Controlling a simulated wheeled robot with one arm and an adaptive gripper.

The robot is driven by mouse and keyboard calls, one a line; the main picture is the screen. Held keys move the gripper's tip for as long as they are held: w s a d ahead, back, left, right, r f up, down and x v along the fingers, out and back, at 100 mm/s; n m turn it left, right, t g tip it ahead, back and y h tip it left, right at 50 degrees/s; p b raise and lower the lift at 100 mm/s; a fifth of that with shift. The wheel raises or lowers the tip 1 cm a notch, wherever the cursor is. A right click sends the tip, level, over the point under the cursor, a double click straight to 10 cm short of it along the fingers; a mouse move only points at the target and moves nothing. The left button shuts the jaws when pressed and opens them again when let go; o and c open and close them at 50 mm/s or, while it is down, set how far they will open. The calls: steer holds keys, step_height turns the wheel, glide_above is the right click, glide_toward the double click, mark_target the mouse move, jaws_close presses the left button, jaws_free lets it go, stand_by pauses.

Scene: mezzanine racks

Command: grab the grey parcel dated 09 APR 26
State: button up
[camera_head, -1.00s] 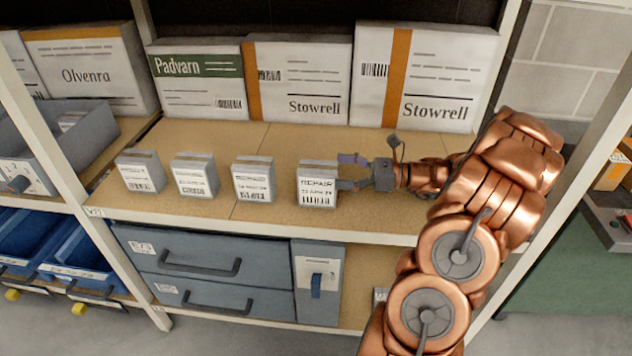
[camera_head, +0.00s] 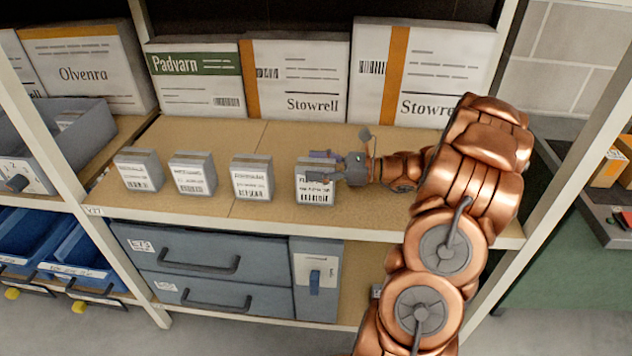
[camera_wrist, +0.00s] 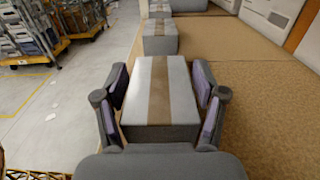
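Several small grey parcels with white labels stand in a row on the wooden shelf. The rightmost grey parcel (camera_head: 316,184) has my gripper (camera_head: 322,168) at it; its label is partly covered and no date can be read. In the wrist view this grey parcel (camera_wrist: 158,95), with a brown tape strip, lies between the two fingers of my gripper (camera_wrist: 161,108). Narrow gaps show beside the parcel, so the fingers look open around it. The other parcels are a second (camera_head: 252,178), a third (camera_head: 193,174) and a leftmost one (camera_head: 139,170); their dates are too small to read.
Large boxes marked Padvarn (camera_head: 197,80) and Stowrell (camera_head: 296,80) stand at the back of the shelf (camera_head: 225,212). A white rack post (camera_head: 575,185) rises right of my arm. Grey drawers (camera_head: 205,262) are below.

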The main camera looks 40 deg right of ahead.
jaws_close()
stand_by(0.3)
steer(key=shift+r, duration=0.15)
